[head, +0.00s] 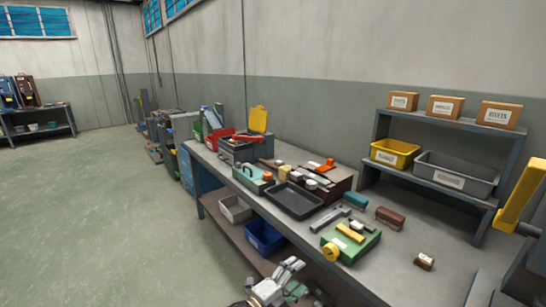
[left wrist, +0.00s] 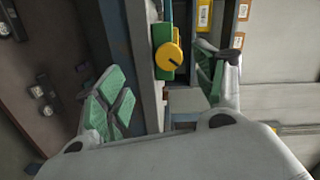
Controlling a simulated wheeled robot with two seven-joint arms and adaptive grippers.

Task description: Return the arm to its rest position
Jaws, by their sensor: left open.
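My left gripper (head: 288,280) is at the bottom of the head view, low in front of the workbench's front edge. Its fingers are apart and nothing shows between them. In the left wrist view the same gripper (left wrist: 162,72) has its green-padded fingers spread to either side. The green device with a yellow knob (left wrist: 168,55) shows beyond the fingers there, apart from them. In the head view this green device (head: 350,243) sits on the bench near the front edge, above the gripper in the picture. My right gripper is not in view.
A yellow lever (head: 521,195) rises at right. Open floor lies left.

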